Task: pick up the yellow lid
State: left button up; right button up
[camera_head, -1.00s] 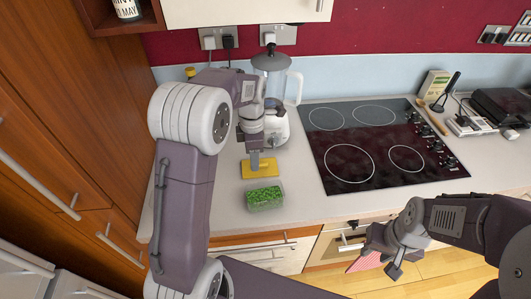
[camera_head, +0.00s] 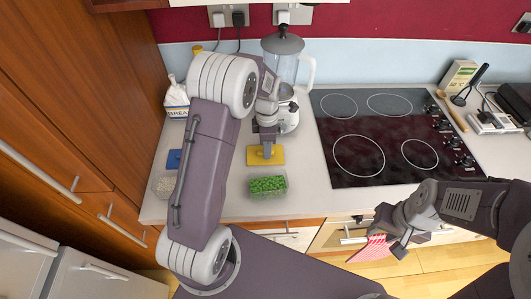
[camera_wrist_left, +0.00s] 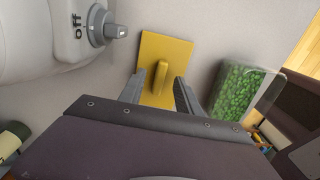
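The yellow lid (camera_head: 276,158) lies flat on the worktop in front of the blender, and it also shows in the left wrist view (camera_wrist_left: 176,52). It has a raised bar handle (camera_wrist_left: 161,78) in its middle. My left gripper (camera_head: 267,151) is low over the lid. In the left wrist view its two fingers (camera_wrist_left: 159,92) are apart, one on each side of the handle, with visible gaps. My right gripper (camera_head: 407,247) is in front of the counter by the oven, far from the lid; its finger opening is not clear.
A clear container of green peas (camera_head: 268,187) stands just in front of the lid. The blender (camera_head: 287,75) stands close behind it. The hob (camera_head: 375,140) is to the right. A blue lid (camera_head: 174,159) and bread bag (camera_head: 178,100) are left. A checked cloth (camera_head: 372,249) hangs at the oven.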

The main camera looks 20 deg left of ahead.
pick_arm(q)
jog(key=shift+f, duration=0.65)
grip_shut()
